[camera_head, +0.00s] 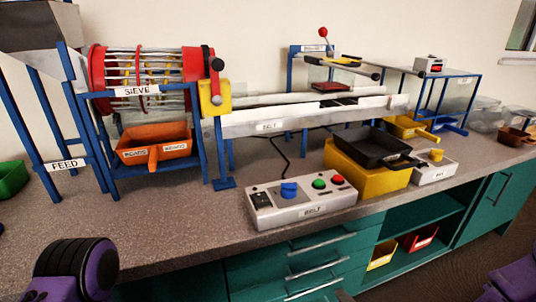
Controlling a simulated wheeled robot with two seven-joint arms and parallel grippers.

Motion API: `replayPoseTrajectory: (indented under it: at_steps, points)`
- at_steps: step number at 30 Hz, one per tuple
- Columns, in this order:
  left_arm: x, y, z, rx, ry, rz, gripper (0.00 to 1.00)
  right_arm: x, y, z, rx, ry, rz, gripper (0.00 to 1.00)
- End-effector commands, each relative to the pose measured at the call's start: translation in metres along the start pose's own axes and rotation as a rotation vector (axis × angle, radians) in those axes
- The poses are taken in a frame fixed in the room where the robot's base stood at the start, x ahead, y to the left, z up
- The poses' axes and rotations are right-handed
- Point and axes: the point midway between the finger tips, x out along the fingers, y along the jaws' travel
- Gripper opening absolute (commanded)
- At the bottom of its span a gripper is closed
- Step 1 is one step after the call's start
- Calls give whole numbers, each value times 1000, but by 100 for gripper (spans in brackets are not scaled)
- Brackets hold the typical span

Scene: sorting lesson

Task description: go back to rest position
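Part of my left arm (75,268), purple with a black ribbed joint, shows at the lower left, in front of the bench's near edge. A small purple part of my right arm (515,280) shows at the lower right corner. Both arm parts are clear of the things on the bench. No gripper fingers are in view, so I cannot see whether either gripper is open or holds anything.
The grey bench (150,228) carries a red sieve drum (150,68), an orange bin (153,146), a belt (310,115), a control box (300,200) and a black tray (370,148) on a yellow block (365,178). The bench's front left is clear.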

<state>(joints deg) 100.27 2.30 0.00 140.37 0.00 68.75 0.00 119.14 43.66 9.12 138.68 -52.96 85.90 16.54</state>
Motion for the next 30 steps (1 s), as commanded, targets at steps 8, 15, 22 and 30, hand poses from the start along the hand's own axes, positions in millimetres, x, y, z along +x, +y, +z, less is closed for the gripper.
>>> replayPoseTrajectory:
  at_steps: [8,15,22,30]
  points:
    - [0,0,0,0,0,0,89,-65,149,7,-404,-63,646,30]
    - [0,0,0,0,0,0,89,-143,220,-4,-680,-135,1005,30]
    - [-50,-4,-21,0,1,0,89,-181,185,-7,-763,-199,1042,30]
    - [-138,-12,-57,0,0,0,89,-214,96,-21,-760,-198,1040,30]
